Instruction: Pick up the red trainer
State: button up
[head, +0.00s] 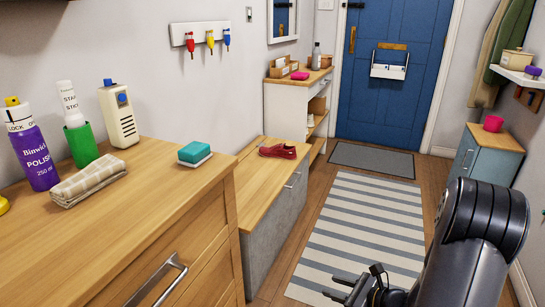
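The red trainer (278,151) lies on the wooden top of a low grey bench cabinet (262,190), near its far end and beside the wall. My gripper (352,290) is at the bottom of the head view, low over the striped rug, well apart from the trainer and nearer to me. Its fingers are dark and partly cut off by the frame edge. I cannot tell how far apart they are. Nothing is visible in it.
A wooden dresser (150,215) on the left holds a purple spray can (33,158), a green cup (82,145), a folded cloth (88,182) and a teal sponge (195,152). A shelf unit (285,108) stands beyond the bench. The striped rug (365,230) is clear.

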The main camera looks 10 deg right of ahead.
aim_at(280, 151)
jog(key=i+l+u, duration=0.15)
jog(key=i+l, duration=0.35)
jog(key=i, duration=0.4)
jog(key=i+l+u, duration=0.2)
jog(key=i+l, duration=0.35)
jog(key=i, duration=0.35)
jog(key=i+l+u, duration=0.15)
jog(key=i+l, duration=0.6)
jog(key=i, duration=0.1)
